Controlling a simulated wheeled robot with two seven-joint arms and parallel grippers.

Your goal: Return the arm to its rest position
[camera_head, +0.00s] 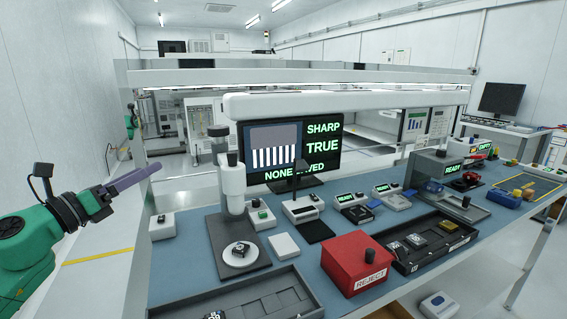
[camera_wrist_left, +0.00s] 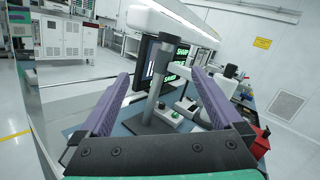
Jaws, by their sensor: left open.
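My left arm is green and comes in from the left in the head view. Its left gripper (camera_head: 150,172) has purple fingers and hangs in the air left of the bench, pointing right; from here the two fingers overlap. In the left wrist view the left gripper (camera_wrist_left: 160,75) has its fingers wide apart, with nothing held between them. The microscope (camera_head: 232,180) stands to the right of the fingertips, apart from them; its stand (camera_wrist_left: 152,95) shows behind the gap between the fingers. My right gripper is in neither view.
The blue bench top (camera_head: 185,262) carries a red reject box (camera_head: 352,262), a monitor (camera_head: 325,150) reading SHARP and TRUE, dark trays (camera_head: 440,232) and several small devices. A white light bar (camera_head: 340,100) runs above the bench. Air around the left gripper looks clear.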

